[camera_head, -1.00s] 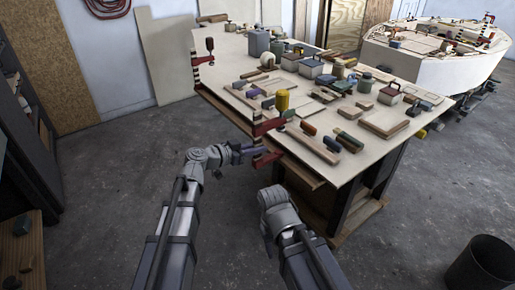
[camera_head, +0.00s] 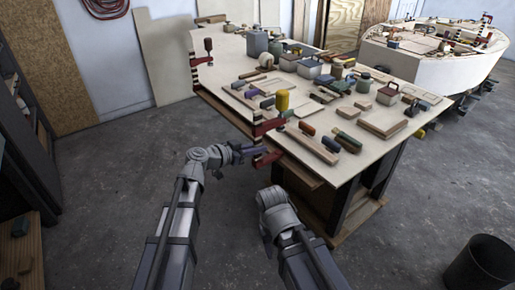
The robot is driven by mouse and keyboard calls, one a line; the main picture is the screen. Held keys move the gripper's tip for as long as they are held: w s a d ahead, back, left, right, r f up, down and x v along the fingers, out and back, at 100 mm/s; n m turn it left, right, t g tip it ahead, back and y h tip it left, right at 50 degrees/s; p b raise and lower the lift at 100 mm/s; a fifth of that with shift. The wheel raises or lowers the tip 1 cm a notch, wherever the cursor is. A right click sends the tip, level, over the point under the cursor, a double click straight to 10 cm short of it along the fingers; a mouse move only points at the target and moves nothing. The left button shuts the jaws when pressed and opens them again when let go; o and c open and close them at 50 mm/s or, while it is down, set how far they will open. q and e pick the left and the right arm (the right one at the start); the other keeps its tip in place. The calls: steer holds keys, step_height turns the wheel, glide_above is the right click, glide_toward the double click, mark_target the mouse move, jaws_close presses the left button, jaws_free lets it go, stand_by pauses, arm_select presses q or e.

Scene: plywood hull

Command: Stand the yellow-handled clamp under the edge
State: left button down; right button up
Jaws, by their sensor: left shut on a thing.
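The yellow-handled clamp stands upright at the near left edge of the plywood bench. Its yellow handle (camera_head: 282,101) is on top. Its upper red arm (camera_head: 267,126) is over the bench top and its lower red arm (camera_head: 267,159) is below the edge. I cannot tell whether the arms touch the wood. My left gripper (camera_head: 257,149) reaches in from the left and is shut on the clamp between the two arms. My right arm (camera_head: 277,207) is folded in front of the bench, and its gripper is hidden from view.
The bench top (camera_head: 340,181) holds several wood blocks, tins and tools. A second red clamp (camera_head: 203,61) stands at its far left corner. A lower shelf (camera_head: 340,236) juts out under the bench. A pale boat hull (camera_head: 430,65) stands behind, and a black bin (camera_head: 480,265) at lower right.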

arm_select(q)
steer(key=shift+w+d, duration=0.1)
stand_by(0.4)
steer(key=shift+w+d, duration=0.6)
steer(key=shift+d, duration=0.25)
steer(key=shift+w+d, duration=0.6)
steer(key=shift+d, duration=0.25)
steer(key=shift+w+d, duration=0.1)
steer(key=shift+w+d, duration=0.7)
steer(key=shift+d, duration=0.25)
steer(key=shift+w+d, duration=0.65)
steer(key=shift+d, duration=0.3)
steer(key=c, duration=0.8)
jaws_free()
steer(key=shift+p+v, duration=0.9)
steer(key=shift+v, duration=3.05)
